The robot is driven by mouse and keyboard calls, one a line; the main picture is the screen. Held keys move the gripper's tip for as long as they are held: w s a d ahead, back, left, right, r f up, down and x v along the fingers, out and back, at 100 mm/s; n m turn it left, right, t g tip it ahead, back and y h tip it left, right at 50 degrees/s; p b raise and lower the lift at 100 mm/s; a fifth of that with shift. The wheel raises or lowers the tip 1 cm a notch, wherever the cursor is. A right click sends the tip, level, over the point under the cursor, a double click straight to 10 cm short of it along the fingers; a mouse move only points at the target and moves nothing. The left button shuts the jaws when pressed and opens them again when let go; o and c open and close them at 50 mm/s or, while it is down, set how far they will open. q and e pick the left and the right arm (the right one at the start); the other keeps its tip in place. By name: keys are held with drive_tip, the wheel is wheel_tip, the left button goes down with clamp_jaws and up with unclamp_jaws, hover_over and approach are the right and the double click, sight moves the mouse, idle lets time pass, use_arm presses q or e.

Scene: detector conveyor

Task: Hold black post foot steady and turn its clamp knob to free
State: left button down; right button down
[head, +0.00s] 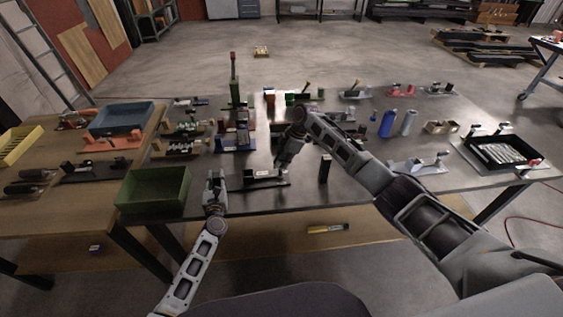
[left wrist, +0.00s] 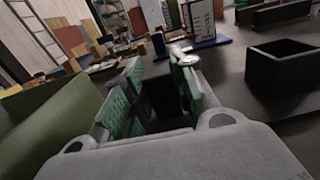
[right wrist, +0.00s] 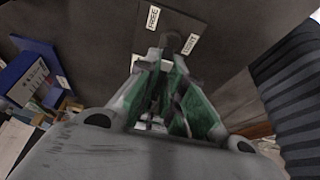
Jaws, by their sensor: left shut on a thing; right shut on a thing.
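My left gripper (head: 215,178) is shut on a black block (left wrist: 160,95), which looks like the black post foot and stands between its green pads in the left wrist view. My right gripper (head: 281,163) reaches down at a low dark fixture with a light top (head: 262,173), right of my left gripper. In the right wrist view a dark plate (right wrist: 150,22) carries white FREE and TIGHT labels. The dark clamp knob (right wrist: 174,42) is at the right gripper's fingertips, and the right gripper is shut on it. The knob's exact turn is hard to tell.
A green bin (head: 153,190) stands just left of my left gripper. A black upright block (head: 325,168) stands right of the fixture. A blue stand (head: 235,142) is behind. A black tray (head: 503,152) lies far right. Bare tabletop shows near the front edge.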

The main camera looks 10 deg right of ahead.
drive_tip(key=c, duration=1.5)
unclamp_jaws()
drive_tip(key=shift+c, duration=0.2)
drive_tip(key=v, duration=1.2)
drive_tip(key=shift+d, duration=0.1)
use_arm(q)
drive_tip(key=c, duration=1.1)
unclamp_jaws()
drive_tip(key=shift+s, duration=0.15)
drive_tip(key=shift+s+a, duration=0.15)
drive_tip(key=shift+s, duration=2.8)
drive_tip(key=shift+s+a, duration=0.1)
drive_tip(key=shift+s, duration=2.8)
